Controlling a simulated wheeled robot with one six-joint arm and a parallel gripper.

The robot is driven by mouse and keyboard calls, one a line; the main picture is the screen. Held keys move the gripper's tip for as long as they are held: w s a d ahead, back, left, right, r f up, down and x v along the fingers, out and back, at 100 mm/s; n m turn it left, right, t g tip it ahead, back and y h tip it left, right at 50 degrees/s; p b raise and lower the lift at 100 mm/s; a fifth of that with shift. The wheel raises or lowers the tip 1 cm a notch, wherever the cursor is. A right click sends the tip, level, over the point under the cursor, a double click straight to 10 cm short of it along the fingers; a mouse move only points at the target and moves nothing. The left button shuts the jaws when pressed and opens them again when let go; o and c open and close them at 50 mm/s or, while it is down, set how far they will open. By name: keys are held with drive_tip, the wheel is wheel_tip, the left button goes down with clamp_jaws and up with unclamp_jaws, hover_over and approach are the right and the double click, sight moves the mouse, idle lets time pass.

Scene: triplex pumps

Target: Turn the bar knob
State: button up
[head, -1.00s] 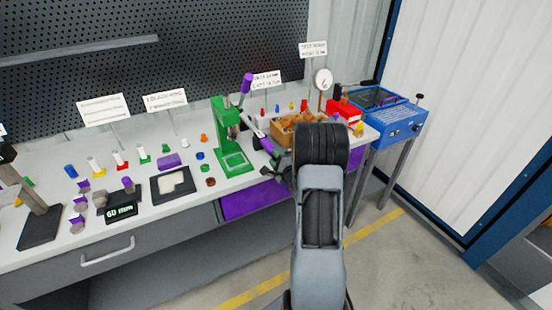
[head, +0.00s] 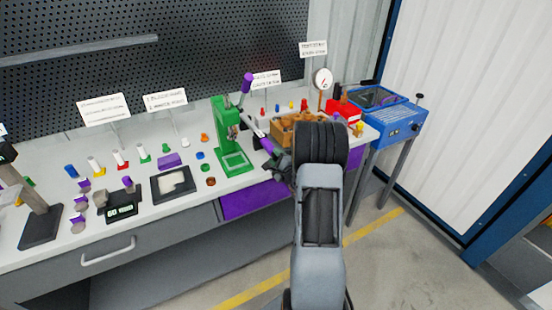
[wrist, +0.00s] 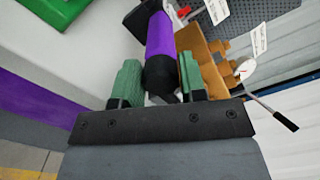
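A purple cylinder with black ends (wrist: 160,38), which I take for the bar knob, is in the upper middle of the wrist view. Its far end meets a black block (wrist: 139,18). In the head view its purple part (head: 267,145) shows just right of the green press. My gripper (wrist: 159,84) has two green fingers apart, with the near black end of the cylinder showing between them. I cannot tell whether the fingers touch it. In the head view my gripper (head: 278,164) is at the bench's front edge, partly hidden by my arm.
The green lever press (head: 230,150) stands close on the left. A dial gauge (head: 323,79) and a blue machine (head: 392,125) are at right. A purple drawer (head: 245,202) is below.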

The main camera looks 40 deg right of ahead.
drive_tip(key=o, duration=0.4)
drive_tip(key=shift+c, duration=0.2)
drive_tip(key=shift+s, duration=0.1)
drive_tip(key=s+a+b, duration=0.1)
drive_tip(key=s, duration=1.2)
drive_tip(key=shift+s+a, duration=0.25)
drive_tip(key=shift+a, duration=0.1)
drive_tip(key=shift+f, duration=0.1)
drive_tip(key=s+d+f+n+g+h, duration=0.2)
drive_tip(key=s+d+f+n+g, duration=0.15)
drive_tip(key=f+n+g, duration=0.45)
drive_tip(key=s+a+n+g, duration=0.3)
drive_tip(key=n+g, duration=0.1)
drive_tip(key=g, duration=0.1)
drive_tip(key=s+a+r+n+y+p, duration=0.1)
drive_tip(key=s+a+r+n+y, duration=0.1)
drive_tip(key=a+r+n, duration=0.4)
drive_tip(key=s+a+r+n+g+y+p, duration=0.1)
drive_tip(key=a+r+n, duration=0.5)
drive_tip(key=a+r, duration=0.7)
drive_tip(key=a+y, duration=0.1)
drive_tip(key=a, duration=0.5)
drive_tip(key=shift+s+a+r+n, duration=0.25)
drive_tip(key=shift+s+n, duration=0.05)
drive_tip(key=shift+s, duration=0.05)
